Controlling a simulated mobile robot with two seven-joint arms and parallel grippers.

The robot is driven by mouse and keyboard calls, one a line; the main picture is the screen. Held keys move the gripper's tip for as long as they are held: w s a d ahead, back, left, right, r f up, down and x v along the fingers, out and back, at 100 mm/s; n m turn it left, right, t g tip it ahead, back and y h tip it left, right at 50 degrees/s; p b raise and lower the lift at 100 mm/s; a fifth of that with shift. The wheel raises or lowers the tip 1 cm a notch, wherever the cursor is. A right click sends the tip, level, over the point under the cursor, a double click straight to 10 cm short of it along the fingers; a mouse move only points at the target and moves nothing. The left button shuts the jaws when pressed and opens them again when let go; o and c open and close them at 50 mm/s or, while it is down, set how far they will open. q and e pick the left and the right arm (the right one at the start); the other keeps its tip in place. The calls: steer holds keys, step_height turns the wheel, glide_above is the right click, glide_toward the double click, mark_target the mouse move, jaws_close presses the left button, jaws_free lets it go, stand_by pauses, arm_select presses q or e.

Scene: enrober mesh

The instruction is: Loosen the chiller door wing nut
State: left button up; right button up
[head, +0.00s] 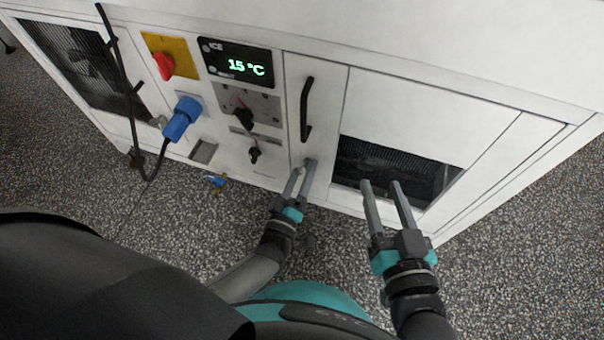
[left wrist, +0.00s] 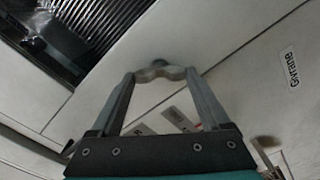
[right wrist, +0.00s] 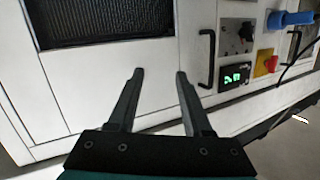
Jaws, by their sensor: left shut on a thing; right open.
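The chiller door (head: 296,140) is a narrow white panel with a black bar handle (head: 307,108). The wing nut (left wrist: 160,71) is a small grey winged piece on the white panel in the left wrist view. My left gripper (head: 304,168) is at the door's lower part, below the handle. In the left wrist view its fingertips (left wrist: 160,74) close on the wing nut's two wings. In the head view the fingers hide most of the nut. My right gripper (head: 380,184) is open and empty in front of the dark grille; it also shows in the right wrist view (right wrist: 159,76).
Left of the door are a display (head: 237,63) reading 15 °C, black knobs (head: 243,118), a red switch (head: 163,66) and a blue plug (head: 182,119) with a black cable. A dark grille (head: 400,165) lies to the right.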

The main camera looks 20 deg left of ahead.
arm_select(q)
steer(key=n, duration=0.3)
steer(key=shift+n, duration=0.4)
steer(key=shift+n+b, duration=0.3)
steer(key=shift+n, duration=1.4)
arm_select(e)
steer(key=shift+s+a+r+t, duration=0.3)
steer(key=shift+s+r+t, duration=0.15)
steer(key=shift+t, duration=0.35)
arm_select(q)
steer(key=o, duration=1.2)
steer(key=shift+f, duration=0.1)
arm_select(e)
steer(key=shift+w, duration=0.1)
arm_select(q)
steer(key=shift+s, duration=0.1)
